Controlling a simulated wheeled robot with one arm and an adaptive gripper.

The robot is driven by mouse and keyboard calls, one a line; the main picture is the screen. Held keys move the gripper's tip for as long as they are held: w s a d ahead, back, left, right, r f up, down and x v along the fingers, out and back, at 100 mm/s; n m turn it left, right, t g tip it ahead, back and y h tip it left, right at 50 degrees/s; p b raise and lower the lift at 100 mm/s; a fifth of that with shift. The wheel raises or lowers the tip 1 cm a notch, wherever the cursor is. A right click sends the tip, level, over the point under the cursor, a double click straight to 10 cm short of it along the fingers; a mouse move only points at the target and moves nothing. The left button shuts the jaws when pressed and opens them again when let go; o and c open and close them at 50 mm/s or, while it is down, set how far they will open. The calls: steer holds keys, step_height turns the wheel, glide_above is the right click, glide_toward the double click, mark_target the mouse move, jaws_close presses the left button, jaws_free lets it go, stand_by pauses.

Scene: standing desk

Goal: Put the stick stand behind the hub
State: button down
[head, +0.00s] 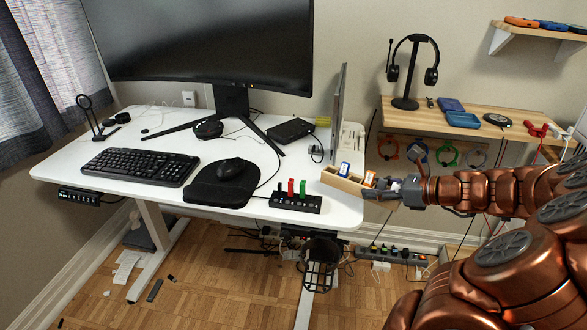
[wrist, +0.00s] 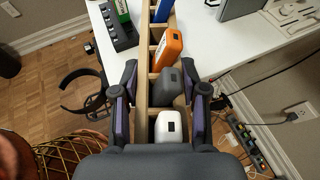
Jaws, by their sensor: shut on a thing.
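The stick stand (head: 345,184) is a long pale wooden rack at the desk's front right corner, overhanging the right edge. In the wrist view the stand (wrist: 141,95) runs away from me between my fingers, with blue, orange, grey and white sticks in its slots. My gripper (head: 382,190) comes from the right and is shut on the stand, around the slot with the grey stick; the fingers also show in the wrist view (wrist: 160,88). I cannot tell whether the stand touches the desk. The black hub (head: 296,203), bearing upright sticks including red and green ones, lies left of the stand near the front edge.
A mouse (head: 230,168) on a black mat (head: 205,190) lies left of the hub. Behind stand the monitor foot, a black box (head: 291,130) and an upright thin panel (head: 339,110). White desktop (head: 290,168) is bare behind the hub.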

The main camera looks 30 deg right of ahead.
steer(key=b, duration=0.1)
glide_above(324, 189)
steer(key=shift+w+f, duration=0.15)
steer(key=shift+f, duration=0.55)
steer(key=shift+f+b, duration=0.6)
steer(key=shift+f, duration=1.15)
steer(key=shift+f, duration=0.15)
steer(key=c, duration=0.6)
jaws_free()
